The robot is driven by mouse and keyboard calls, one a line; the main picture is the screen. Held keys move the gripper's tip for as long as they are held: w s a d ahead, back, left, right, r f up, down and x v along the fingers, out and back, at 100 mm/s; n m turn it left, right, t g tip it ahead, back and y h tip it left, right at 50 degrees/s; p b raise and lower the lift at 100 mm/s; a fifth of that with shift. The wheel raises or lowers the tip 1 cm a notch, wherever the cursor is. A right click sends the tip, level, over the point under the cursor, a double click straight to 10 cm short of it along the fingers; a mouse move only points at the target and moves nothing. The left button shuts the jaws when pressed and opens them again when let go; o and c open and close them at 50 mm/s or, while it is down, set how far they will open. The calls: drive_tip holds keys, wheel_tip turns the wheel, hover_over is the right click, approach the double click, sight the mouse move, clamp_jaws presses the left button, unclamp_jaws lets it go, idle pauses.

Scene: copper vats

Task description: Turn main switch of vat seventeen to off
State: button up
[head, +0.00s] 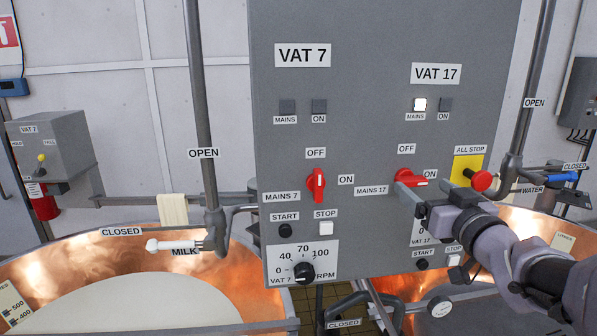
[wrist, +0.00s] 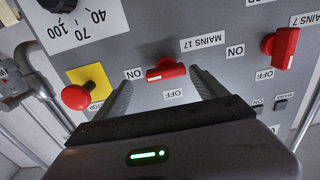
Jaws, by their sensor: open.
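The red main switch of vat 17 (head: 411,178), labelled MAINS 17, is on the grey panel under the VAT 17 sign. Its handle lies horizontal, pointing at ON; OFF is above it. The white MAINS lamp (head: 419,105) of vat 17 is lit. My gripper (head: 413,202) is open, just below and in front of the switch. In the wrist view, which is upside down, the red handle (wrist: 166,70) shows between the two open fingers (wrist: 162,82), beyond their tips. I cannot tell whether a finger touches it.
The similar vat 7 switch (head: 318,185) stands upright at OFF, to the left. A red ALL STOP button (head: 480,180) on a yellow plate is close on the right. Start and stop buttons and a vat 7 dial (head: 304,272) are lower. Pipes and copper vats flank the panel.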

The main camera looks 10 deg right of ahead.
sight(414, 182)
drive_tip(key=w, duration=0.1)
drive_tip(key=w+a, duration=0.1)
drive_tip(key=w, duration=0.1)
drive_tip(key=shift+w+a+r, duration=0.2)
drive_tip(key=shift+w+a, duration=0.05)
drive_tip(key=shift+w, duration=0.05)
drive_tip(key=shift+w+d+f, duration=0.1)
drive_tip(key=shift+w+d, duration=0.25)
drive_tip(key=shift+w, duration=0.1)
drive_tip(key=shift+a, duration=0.15)
drive_tip(key=shift+s+a, duration=0.1)
drive_tip(key=shift+s, duration=0.05)
drive_tip(key=c, duration=1.4)
drive_tip(key=shift+o, duration=0.2)
